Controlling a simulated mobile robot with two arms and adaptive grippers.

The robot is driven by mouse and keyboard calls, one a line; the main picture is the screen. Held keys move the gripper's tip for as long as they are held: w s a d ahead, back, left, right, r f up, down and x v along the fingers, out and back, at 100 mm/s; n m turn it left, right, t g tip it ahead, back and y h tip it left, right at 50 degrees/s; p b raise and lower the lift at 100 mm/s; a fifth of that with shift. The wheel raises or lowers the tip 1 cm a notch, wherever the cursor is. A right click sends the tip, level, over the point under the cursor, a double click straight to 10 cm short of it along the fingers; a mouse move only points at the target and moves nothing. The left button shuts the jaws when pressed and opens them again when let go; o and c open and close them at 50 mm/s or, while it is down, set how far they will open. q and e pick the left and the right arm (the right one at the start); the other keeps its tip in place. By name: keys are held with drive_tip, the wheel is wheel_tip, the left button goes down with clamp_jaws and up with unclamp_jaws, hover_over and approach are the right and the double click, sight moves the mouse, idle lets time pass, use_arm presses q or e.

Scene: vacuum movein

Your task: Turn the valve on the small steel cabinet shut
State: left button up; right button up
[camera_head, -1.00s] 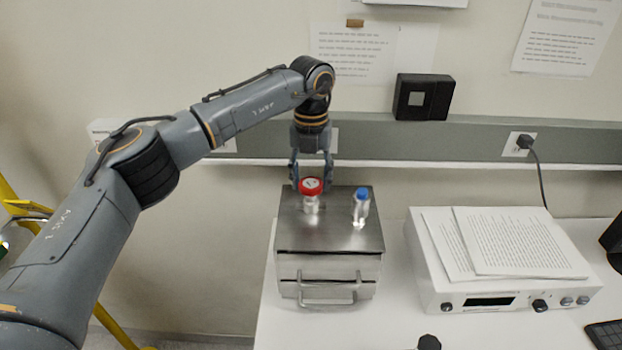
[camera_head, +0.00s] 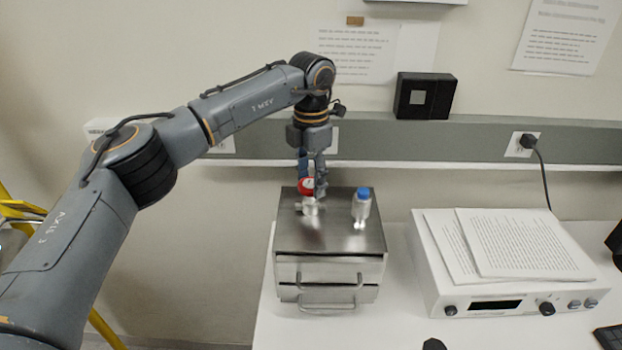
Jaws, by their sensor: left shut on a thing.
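The small steel cabinet (camera_head: 328,239) stands on the white table, with a handle on its front. On its top, a valve with a red knob (camera_head: 305,186) stands at the left and a fitting with a blue cap (camera_head: 362,194) stands at the right. My left gripper (camera_head: 313,190) points down from above, its fingers shut on the red knob. One finger crosses in front of the knob and hides part of it. My right gripper is not in view.
A white instrument (camera_head: 500,294) with papers (camera_head: 520,243) on top stands to the right of the cabinet. A dark knob-like object (camera_head: 433,344) shows at the bottom edge. A grey rail (camera_head: 430,143) runs along the wall behind. The table between cabinet and instrument is clear.

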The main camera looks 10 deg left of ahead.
sight(311, 183)
use_arm(q)
drive_tip(key=m, duration=0.6)
drive_tip(key=shift+m, duration=0.3)
drive_tip(key=m, duration=0.6)
idle(0.4)
drive_tip(key=o, duration=1.2)
drive_tip(key=shift+c, duration=0.2)
drive_tip(key=shift+r, duration=0.1)
wheel_tip(311, 183, up, 12)
